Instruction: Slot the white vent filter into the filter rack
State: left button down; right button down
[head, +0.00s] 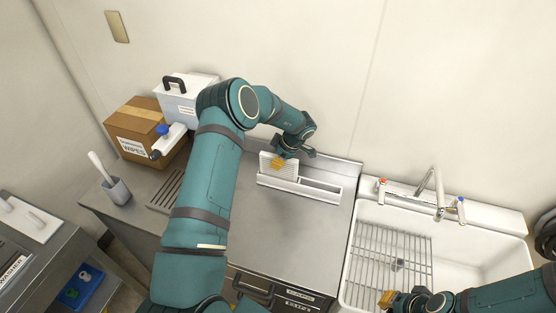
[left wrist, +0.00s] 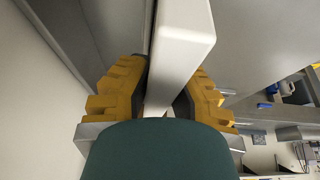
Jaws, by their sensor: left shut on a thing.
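The white vent filter (head: 291,170) is a ribbed white block in the head view. My left gripper (head: 279,162) is shut on it from above, and the filter stands roughly upright. The white filter rack (head: 318,192) lies on the steel counter; the filter's lower edge meets its left part. I cannot tell whether the filter is seated in a slot. In the left wrist view the filter (left wrist: 183,38) is pinched between the yellow finger pads. My right gripper (head: 391,299) is at the bottom right over the sink, its jaw opening unclear.
A cardboard wipes box (head: 140,122) and a white handled case (head: 178,105) stand at the back left. A grey cup with a brush (head: 117,190) is at the left. A sink (head: 470,243) with a wire rack (head: 385,250) is at the right. The front counter is clear.

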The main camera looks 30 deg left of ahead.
pick_arm(q)
jog(key=shift+f, duration=0.4)
pick_arm(e)
jog(key=shift+f, duration=0.15)
pick_arm(q)
jog(key=c, duration=0.9)
grip_release()
jog(key=shift+c, duration=0.2)
jog(key=v, duration=1.2)
jog(key=shift+s, duration=0.1)
